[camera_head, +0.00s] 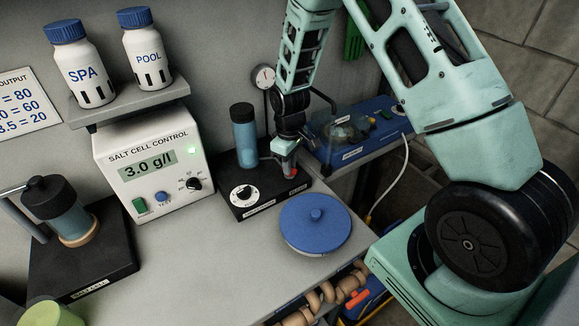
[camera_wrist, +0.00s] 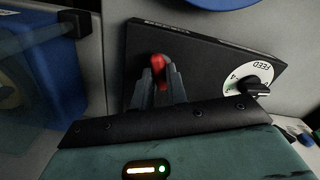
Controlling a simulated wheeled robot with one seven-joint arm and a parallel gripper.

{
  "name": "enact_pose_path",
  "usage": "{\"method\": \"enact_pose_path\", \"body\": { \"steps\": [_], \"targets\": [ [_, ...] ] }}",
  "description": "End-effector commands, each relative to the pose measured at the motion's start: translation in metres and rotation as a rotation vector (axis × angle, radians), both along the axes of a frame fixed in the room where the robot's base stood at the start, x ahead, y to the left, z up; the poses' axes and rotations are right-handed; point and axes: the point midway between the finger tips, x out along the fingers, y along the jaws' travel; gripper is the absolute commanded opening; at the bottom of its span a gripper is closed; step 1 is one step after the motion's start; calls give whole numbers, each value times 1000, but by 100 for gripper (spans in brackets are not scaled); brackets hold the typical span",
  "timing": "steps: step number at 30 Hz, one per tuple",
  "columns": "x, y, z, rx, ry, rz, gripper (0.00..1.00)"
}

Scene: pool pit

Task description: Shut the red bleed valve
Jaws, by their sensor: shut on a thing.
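The red bleed valve (camera_wrist: 158,66) is a small red handle on a black base unit (camera_wrist: 205,60). In the wrist view my gripper (camera_wrist: 160,80) has its fingers shut on the handle, and the red end shows just beyond the fingertips. In the head view my gripper (camera_head: 284,160) reaches down onto the right part of the black base, and a bit of red (camera_head: 294,172) shows beside the fingers. The valve's stem and its lower part are hidden by the fingers.
A white FEED dial (camera_wrist: 253,79) sits on the same base. A blue-filled cylinder (camera_head: 244,138) stands left of my gripper. A blue round lid (camera_head: 315,222) lies in front. A blue box (camera_head: 350,130) is behind right. The salt cell control box (camera_head: 150,165) is left.

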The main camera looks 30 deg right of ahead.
Motion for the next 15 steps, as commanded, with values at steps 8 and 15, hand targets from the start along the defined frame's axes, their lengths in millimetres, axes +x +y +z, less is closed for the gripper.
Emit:
{"method": "enact_pose_path", "body": {
  "steps": [8,15],
  "targets": [
    [1,0,0,-1,-3,-232,0],
    [1,-1,0,-1,-3,-376,0]
  ]
}}
